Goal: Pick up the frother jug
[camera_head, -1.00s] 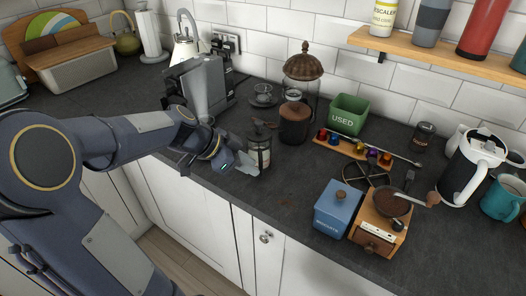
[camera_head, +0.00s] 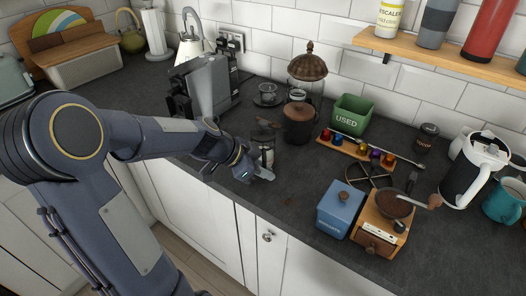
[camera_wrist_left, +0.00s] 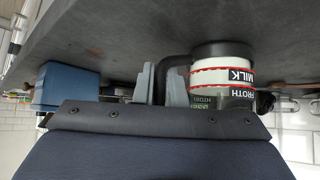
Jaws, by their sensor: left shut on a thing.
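The frother jug (camera_head: 266,152) is a small dark-and-glass cylinder standing near the worktop's front edge in the head view, partly covered by my gripper. In the left wrist view the frother jug (camera_wrist_left: 222,78) shows a black band, red and white stripes, and the words MILK and FROTH. Its dark handle runs in between my fingers. My left gripper (camera_head: 258,171) is at the jug's front side. In the left wrist view its grey fingers (camera_wrist_left: 161,84) are shut on the handle, which they partly hide. I see no clear gap between jug and worktop. My right gripper is not in view.
A grey coffee machine (camera_head: 205,88) stands left behind the jug. A blue box (camera_head: 340,209) and a wooden grinder (camera_head: 381,222) stand to the right.

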